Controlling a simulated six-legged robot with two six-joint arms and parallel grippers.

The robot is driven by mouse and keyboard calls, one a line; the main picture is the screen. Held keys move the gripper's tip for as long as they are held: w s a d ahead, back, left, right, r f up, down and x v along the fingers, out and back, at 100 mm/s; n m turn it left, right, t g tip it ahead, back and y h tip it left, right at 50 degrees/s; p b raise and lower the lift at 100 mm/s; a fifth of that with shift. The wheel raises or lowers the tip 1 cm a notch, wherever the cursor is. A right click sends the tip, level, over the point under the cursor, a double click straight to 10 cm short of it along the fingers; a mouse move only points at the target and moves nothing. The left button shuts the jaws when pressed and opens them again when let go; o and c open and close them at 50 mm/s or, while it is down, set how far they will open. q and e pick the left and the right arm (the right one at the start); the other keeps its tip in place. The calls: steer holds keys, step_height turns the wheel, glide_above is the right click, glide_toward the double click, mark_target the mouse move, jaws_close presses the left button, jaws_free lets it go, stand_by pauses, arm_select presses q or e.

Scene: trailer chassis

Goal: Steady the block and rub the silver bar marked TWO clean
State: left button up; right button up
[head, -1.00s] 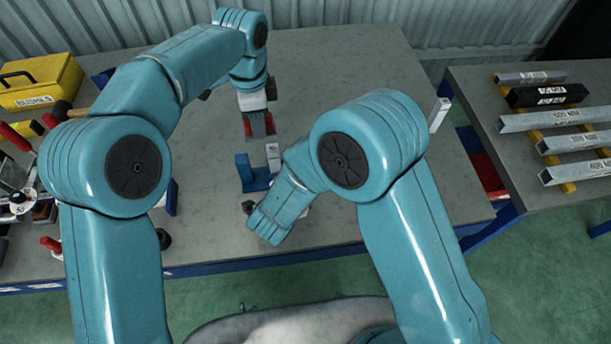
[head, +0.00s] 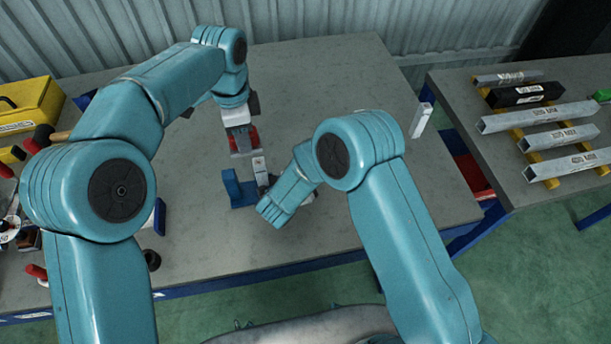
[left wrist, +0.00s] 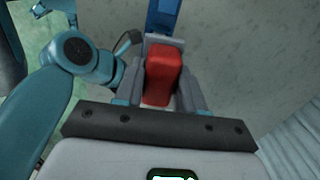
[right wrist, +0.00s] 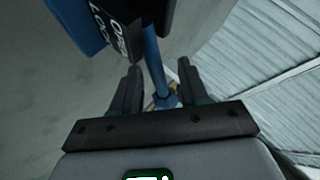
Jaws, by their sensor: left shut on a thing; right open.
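My left gripper (head: 243,150) is shut on a red block-like piece (left wrist: 161,75) and holds it over the bench, just behind a small silver upright piece (head: 260,166) with a marking too small to read. A blue L-shaped block (head: 238,189) stands beside the silver piece; blue also shows past the red piece in the left wrist view (left wrist: 161,16). My right gripper (right wrist: 156,85) is open and empty. A dark labelled piece (right wrist: 118,35) and blue parts lie beyond its fingers. In the head view my right forearm hides most of that gripper. I cannot read TWO on any bar.
A second table (head: 480,130) holds several long bars on yellow supports. Tools and a yellow box (head: 28,105) crowd the left. The bench's back middle is clear.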

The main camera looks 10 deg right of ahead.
steer(key=shift+w+d+f, duration=0.15)
jaws_close()
stand_by(0.7)
